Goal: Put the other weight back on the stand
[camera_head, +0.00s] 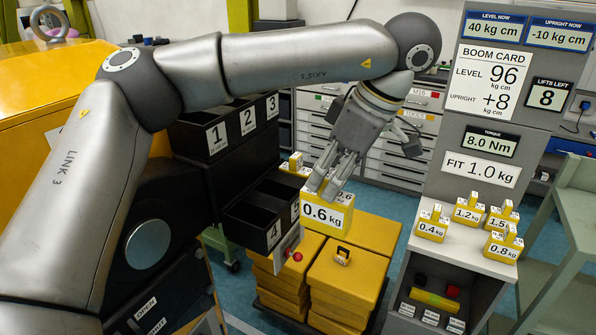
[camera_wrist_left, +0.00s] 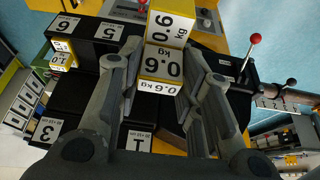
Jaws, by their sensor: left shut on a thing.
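My left gripper (camera_head: 338,178) is shut on the yellow 0.6 kg weight (camera_head: 325,216), which hangs below the fingers, in front of the numbered black bins. In the left wrist view the 0.6 kg weight (camera_wrist_left: 160,64) lies between the two fingers, its labels facing the camera. The stand (camera_head: 470,247) is at the right. Several yellow weights stand on its top, among them the 0.4 kg (camera_head: 432,228), 1.2 kg (camera_head: 468,212) and 0.8 kg (camera_head: 502,250) ones. Another yellow weight (camera_head: 291,168) shows partly behind the held one; in the left wrist view it (camera_wrist_left: 62,59) sits by bin 6. My right gripper is out of view.
The black bins (camera_head: 262,226) are left of the held weight. A red-knobbed lever (camera_head: 297,256) sticks out below them. Yellow slabs (camera_head: 345,276) are stacked below. A panel (camera_head: 481,172) reading "FIT 1.0 kg" rises behind the stand. A gap of floor lies between slabs and stand.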

